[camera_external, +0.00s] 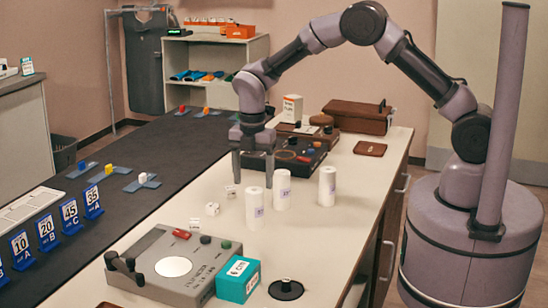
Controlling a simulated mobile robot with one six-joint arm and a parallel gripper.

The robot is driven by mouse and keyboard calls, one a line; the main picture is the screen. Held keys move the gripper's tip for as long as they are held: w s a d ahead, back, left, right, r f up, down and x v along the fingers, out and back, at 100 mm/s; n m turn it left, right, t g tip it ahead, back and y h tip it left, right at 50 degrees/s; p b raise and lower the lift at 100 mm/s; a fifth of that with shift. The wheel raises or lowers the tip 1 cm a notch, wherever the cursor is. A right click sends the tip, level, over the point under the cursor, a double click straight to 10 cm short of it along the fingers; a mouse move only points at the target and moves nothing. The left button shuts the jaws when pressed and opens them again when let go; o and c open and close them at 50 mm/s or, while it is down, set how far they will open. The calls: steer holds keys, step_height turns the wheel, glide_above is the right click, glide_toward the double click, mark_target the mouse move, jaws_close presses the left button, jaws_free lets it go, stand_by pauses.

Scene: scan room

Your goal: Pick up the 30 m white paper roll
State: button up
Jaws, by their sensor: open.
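Three white paper rolls stand upright on the pale counter (355,200). One is at the front left (254,210), one is in the middle (282,192), and one is at the right (327,188). The front and middle rolls show small purple print, too small to read, so I cannot tell which is the 30 m roll. My gripper (253,184) points down, open and empty, behind and a little above the front-left roll. I cannot tell its exact distance from the rolls.
A grey device (178,265), a teal box (238,279) and a black disc with a knob (286,290) stand in front. Small white pieces (212,209) lie left of the rolls. Dark cases (295,155) and a brown wooden box (357,117) stand behind. The counter's right side is mostly clear.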

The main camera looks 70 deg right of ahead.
mark_target(255, 206)
steer(key=f+b, duration=0.1)
steer(key=f, duration=0.2)
steer(key=f+b, duration=0.1)
steer(key=f, duration=0.2)
steer(key=f+b, duration=0.1)
steer(key=f, duration=0.2)
steer(key=shift+d+f, duration=0.1)
steer(key=shift+d, duration=0.15)
steer(key=shift+c, duration=0.2)
jaws_close()
